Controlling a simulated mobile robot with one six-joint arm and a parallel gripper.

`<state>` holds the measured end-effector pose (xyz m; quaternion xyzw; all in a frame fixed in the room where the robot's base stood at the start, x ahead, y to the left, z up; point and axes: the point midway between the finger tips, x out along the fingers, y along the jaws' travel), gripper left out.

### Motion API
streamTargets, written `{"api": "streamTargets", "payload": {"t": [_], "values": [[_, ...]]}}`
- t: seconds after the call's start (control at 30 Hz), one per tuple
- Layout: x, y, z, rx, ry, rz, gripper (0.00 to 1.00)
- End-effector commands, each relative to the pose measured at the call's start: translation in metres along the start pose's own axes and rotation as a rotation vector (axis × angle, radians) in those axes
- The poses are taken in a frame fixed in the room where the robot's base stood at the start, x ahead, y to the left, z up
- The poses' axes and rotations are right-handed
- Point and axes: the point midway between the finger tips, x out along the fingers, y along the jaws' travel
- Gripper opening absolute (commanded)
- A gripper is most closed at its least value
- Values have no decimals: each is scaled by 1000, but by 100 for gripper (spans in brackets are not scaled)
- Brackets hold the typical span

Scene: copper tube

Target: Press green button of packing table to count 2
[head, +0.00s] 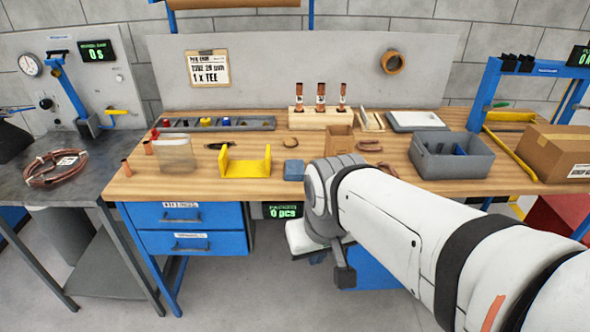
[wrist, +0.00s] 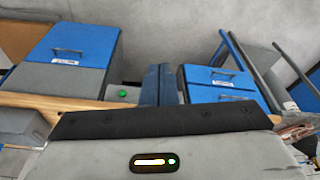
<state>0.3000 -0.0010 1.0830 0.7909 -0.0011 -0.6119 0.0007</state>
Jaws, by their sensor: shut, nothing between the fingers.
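The packing table (head: 215,184) has a wooden top and blue drawers. Under its front edge a dark counter display (head: 283,211) reads "PACKED 0 pcs" in the head view. The green button (wrist: 123,93) sits on a grey box below the table edge in the wrist view, which looks upside down. My gripper (wrist: 160,67) is shut and empty, with its fingers to the right of the button in that view. The fingers appear apart from the button. In the head view my arm hides the button, and the fingers cannot be made out clearly.
Blue drawer units flank the button, including the left drawers (head: 190,228). On the table stand a yellow holder (head: 245,168), a grey bin (head: 452,160) and a cardboard box (head: 556,150). A grey workbench (head: 70,188) adjoins at left. Floor in front is clear.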

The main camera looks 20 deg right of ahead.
Motion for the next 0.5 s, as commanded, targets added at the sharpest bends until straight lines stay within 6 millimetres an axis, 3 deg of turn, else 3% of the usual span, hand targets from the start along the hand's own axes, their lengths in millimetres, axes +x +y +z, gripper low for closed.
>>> {"api": "streamTargets", "payload": {"t": [0.13,0.2,0.37,0.5], "values": [[11,9,-8,-19,25,29,0],[26,20,-21,-61,65,72,0],[80,80,-73,-250,218,251,0],[130,129,-120,-520,358,394,0]]}}
